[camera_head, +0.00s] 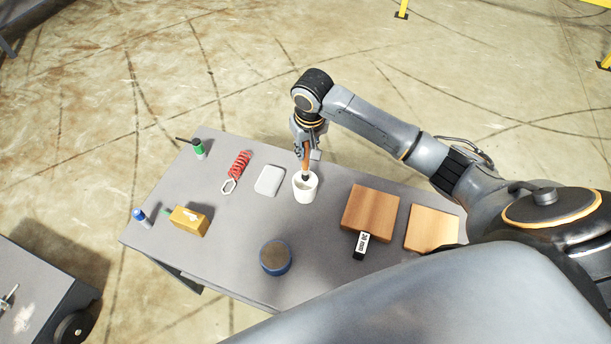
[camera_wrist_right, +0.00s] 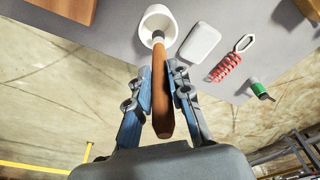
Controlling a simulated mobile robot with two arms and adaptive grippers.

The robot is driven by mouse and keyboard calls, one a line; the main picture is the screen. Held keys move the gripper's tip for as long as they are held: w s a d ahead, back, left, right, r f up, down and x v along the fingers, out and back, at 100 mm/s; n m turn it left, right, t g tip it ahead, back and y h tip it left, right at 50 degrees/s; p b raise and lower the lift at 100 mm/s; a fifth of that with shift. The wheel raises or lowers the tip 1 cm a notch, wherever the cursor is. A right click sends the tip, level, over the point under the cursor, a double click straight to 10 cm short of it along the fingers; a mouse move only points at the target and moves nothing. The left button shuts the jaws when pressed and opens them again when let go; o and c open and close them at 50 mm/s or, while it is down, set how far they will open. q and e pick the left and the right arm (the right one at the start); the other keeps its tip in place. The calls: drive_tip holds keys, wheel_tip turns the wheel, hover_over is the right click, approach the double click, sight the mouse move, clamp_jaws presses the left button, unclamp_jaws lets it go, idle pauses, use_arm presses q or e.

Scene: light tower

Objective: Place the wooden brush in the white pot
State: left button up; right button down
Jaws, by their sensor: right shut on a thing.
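The wooden brush (camera_head: 306,161) is held between the fingers of my right gripper (camera_head: 305,148), its dark end pointing down. The white pot (camera_head: 305,195) stands on the grey table, and the brush's lower end overlaps its mouth. In the right wrist view the brown handle (camera_wrist_right: 162,98) runs between the fingers of the right gripper (camera_wrist_right: 161,78), and its far end reaches the opening of the pot (camera_wrist_right: 146,26). I cannot tell how deep the tip is, or whether it touches the pot. My left gripper is not in view.
A white flat block (camera_head: 269,180) lies left of the pot, with a red coil tool (camera_head: 239,165) beyond. A blue round tin (camera_head: 275,258) is in front; wooden boards (camera_head: 370,213) and a black-white label piece (camera_head: 361,245) lie right. A yellow box (camera_head: 189,221) is left.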

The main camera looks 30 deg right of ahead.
sight(306, 169)
wheel_tip(306, 169, down, 8)
drive_tip(key=shift+r+p, duration=0.1)
drive_tip(key=shift+p, duration=0.4)
drive_tip(key=c, duration=1.2)
unclamp_jaws()
drive_tip(key=r, duration=0.4)
drive_tip(key=s+r, duration=0.1)
drive_tip(key=r, duration=0.3)
drive_tip(key=r+b, duration=0.1)
drive_tip(key=r, duration=0.3)
drive_tip(key=shift+s+a, duration=0.1)
drive_tip(key=shift+s, duration=0.3)
